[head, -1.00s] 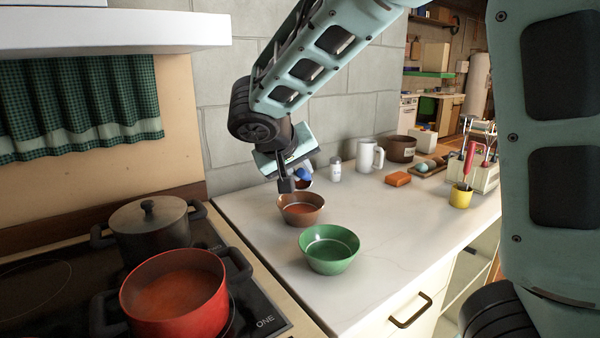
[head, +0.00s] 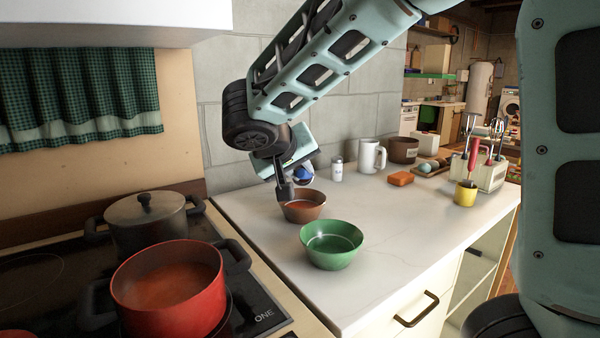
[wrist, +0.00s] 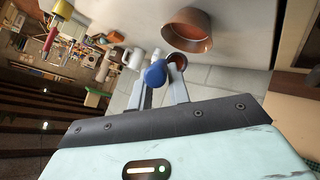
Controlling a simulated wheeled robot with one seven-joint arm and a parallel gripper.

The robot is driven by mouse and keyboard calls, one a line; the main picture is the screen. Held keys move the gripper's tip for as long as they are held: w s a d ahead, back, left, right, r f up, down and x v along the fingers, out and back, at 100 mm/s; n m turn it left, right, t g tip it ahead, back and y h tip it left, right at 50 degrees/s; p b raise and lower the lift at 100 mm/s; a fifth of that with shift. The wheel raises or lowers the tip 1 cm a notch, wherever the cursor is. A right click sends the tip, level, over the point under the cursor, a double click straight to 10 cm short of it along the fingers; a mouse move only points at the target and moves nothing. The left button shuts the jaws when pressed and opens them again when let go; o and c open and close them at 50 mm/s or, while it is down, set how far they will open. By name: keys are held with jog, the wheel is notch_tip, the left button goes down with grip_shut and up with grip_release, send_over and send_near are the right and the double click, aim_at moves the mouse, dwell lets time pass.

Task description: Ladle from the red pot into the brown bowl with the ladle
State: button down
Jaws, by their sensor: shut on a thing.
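The red pot (head: 185,312) stands on the hob at the front left with orange-red soup in it. The brown bowl (head: 306,215) sits on the white worktop behind the green bowl and holds some orange-red soup. My gripper (head: 292,186) is just above and behind the brown bowl's left rim. It is shut on the ladle, whose blue handle end (wrist: 155,74) shows between the fingers in the wrist view. The rest of the ladle is mostly hidden by the gripper. The brown bowl also shows in the wrist view (wrist: 184,38), beyond the fingers.
A green bowl (head: 331,254) stands in front of the brown bowl. A lidded dark pot (head: 148,232) is on the back of the hob. A shaker (head: 336,169), white mug (head: 370,156), orange block (head: 401,179) and yellow cup (head: 465,194) stand farther right. The worktop's front right is clear.

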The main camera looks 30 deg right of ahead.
jog(key=shift+s+a+f+t+h+b, duration=0.3)
jog(key=shift+f+b, duration=0.45)
jog(key=shift+b, duration=1.05)
jog(key=shift+s+a+f+t+h+b, duration=0.25)
jog(key=shift+f+h+b, duration=0.35)
jog(key=shift+b, duration=1.15)
jog(key=shift+s+a+f+t+h+b, duration=0.3)
jog(key=shift+f+b, duration=0.6)
jog(key=shift+b, duration=0.9)
